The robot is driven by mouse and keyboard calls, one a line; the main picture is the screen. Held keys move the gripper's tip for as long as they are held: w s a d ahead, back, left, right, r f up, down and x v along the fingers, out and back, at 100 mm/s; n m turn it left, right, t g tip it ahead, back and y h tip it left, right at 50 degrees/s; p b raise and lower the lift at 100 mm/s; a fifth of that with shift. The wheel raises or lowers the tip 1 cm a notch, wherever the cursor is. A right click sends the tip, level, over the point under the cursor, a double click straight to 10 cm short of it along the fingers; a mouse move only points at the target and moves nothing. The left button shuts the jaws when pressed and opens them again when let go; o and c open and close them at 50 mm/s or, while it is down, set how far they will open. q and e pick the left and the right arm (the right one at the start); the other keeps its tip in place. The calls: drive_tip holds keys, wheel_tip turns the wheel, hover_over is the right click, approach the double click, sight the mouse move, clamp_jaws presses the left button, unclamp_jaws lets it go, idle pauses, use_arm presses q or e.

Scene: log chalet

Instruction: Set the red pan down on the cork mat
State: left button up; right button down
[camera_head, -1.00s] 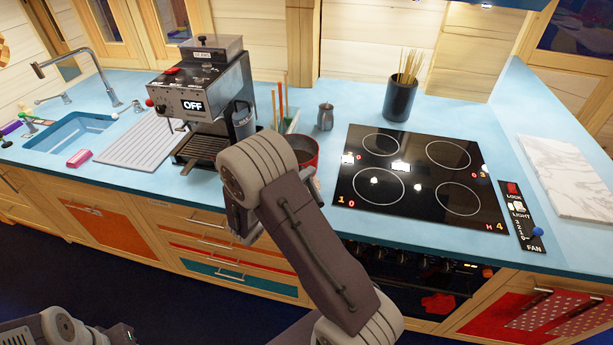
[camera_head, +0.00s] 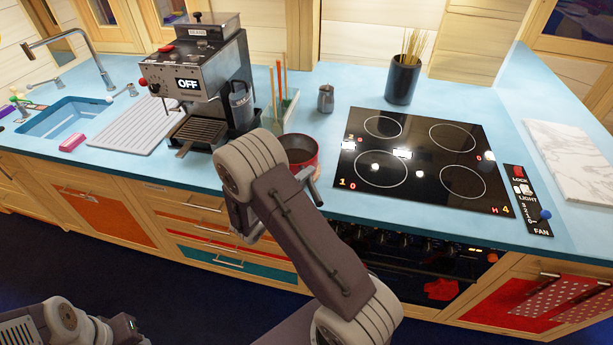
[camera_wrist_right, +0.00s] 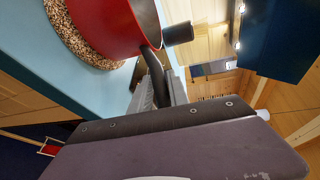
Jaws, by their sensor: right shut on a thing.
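The red pan (camera_head: 303,146) is on the blue counter's front part, left of the hob, partly hidden by my right arm in the head view. In the right wrist view the red pan (camera_wrist_right: 105,28) is large, with its underside against or just above the speckled cork mat (camera_wrist_right: 70,30); I cannot tell whether they touch. The mat is hidden in the head view. My right gripper (camera_wrist_right: 165,88) is shut on the pan's dark handle (camera_wrist_right: 153,70). It also shows in the head view (camera_head: 308,183), beside the pan. My left arm shows at the lower left, its gripper out of frame.
The black hob (camera_head: 415,160) lies right of the pan. The coffee machine (camera_head: 205,85) stands to the left. A metal jug (camera_head: 326,98) and a holder with sticks (camera_head: 283,105) stand behind the pan. A dark pot of skewers (camera_head: 403,78) is farther back.

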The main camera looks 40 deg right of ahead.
drive_tip(key=shift+f, duration=0.15)
idle(0.3)
drive_tip(key=c, duration=1.2)
unclamp_jaws()
drive_tip(key=shift+o, duration=0.2)
drive_tip(key=shift+s+a+f, duration=0.1)
drive_tip(key=v, duration=0.9)
drive_tip(key=shift+b, duration=0.45)
